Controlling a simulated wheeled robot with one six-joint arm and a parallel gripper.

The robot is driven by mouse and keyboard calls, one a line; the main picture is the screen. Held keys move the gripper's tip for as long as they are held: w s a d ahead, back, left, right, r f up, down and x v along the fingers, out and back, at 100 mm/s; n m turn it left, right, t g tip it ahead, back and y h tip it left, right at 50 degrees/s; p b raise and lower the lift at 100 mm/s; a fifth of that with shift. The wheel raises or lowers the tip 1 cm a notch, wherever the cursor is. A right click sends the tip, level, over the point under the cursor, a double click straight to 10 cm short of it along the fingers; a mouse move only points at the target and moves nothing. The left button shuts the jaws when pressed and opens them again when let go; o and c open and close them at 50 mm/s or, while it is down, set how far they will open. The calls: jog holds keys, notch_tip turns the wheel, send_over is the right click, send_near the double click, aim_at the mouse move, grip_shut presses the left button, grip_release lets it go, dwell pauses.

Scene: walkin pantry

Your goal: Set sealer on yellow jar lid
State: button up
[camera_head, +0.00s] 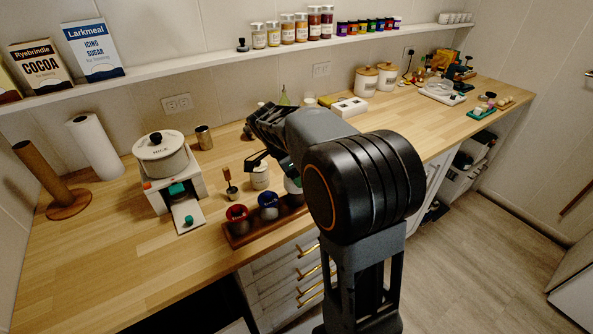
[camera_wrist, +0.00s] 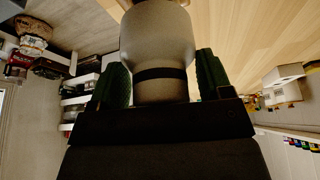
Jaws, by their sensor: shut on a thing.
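My gripper (camera_wrist: 160,78) is shut on a pale grey, round-bodied thing (camera_wrist: 157,32), likely the sealer. Its narrower neck with a black band sits between the two green finger pads. In the head view my gripper (camera_head: 257,158) is over the counter behind the jar tray, partly hidden by my arm; a pale cylinder (camera_head: 260,177) shows just below it, likely the same thing. A red-topped jar (camera_head: 237,213) and a blue-topped jar (camera_head: 268,205) stand in a wooden tray (camera_head: 240,239). A yellow lid cannot be made out; my arm hides the tray's right part.
A small brush-like tool (camera_head: 230,184) stands near the tray. A paper roll (camera_head: 94,147) is at the left. The front left counter (camera_head: 110,285) is clear.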

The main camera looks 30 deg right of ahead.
jog(key=shift+f+b, duration=0.45)
jog(key=shift+f, duration=0.1)
jog(key=o, duration=1.1)
jog(key=shift+r, duration=0.15)
jog(key=shift+r+p, duration=2.25)
jog(key=shift+r, duration=1.15)
